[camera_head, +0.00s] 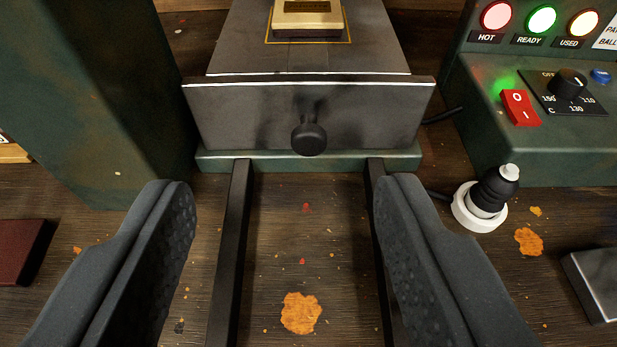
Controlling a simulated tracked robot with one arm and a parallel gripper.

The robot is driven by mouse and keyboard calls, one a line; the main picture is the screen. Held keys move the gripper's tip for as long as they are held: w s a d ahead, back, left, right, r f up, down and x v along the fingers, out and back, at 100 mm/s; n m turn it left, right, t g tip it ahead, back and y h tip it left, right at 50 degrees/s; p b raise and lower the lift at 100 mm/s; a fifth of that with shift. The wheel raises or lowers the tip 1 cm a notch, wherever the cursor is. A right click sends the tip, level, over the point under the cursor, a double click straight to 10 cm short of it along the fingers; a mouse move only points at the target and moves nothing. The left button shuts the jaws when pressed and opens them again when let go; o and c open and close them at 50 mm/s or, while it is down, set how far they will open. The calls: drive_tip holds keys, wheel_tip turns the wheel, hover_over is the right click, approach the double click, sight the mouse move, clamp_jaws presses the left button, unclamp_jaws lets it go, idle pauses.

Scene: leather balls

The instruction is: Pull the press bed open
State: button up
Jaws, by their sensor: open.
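The press bed (240,112) is a dark grey metal slab with an upright front plate, at the top middle of the head camera view. A round black knob (309,139) sticks out from the middle of that plate. Two dark rails (231,250) run from under the bed toward me. A brass-coloured block (308,14) sits on top of the bed, cut off by the top edge. My gripper (285,200) is open and empty, its two dark padded fingers wide apart. The knob lies beyond the fingertips, between them in the picture, and nothing is touching it.
A green post (115,100) stands at the left. A green control box (540,150) with lit lamps, a red switch (521,108) and a dial (567,84) stands at the right. A black plug on a white socket (481,205) is near the right finger. A grey block (597,280) lies lower right.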

drive_tip(key=p, duration=0.1)
approach(309, 143)
drive_tip(key=shift+g, duration=0.3)
drive_tip(key=b+x, duration=0.3)
drive_tip(key=x, duration=0.5)
drive_tip(key=shift+w, duration=0.65)
clamp_jaws()
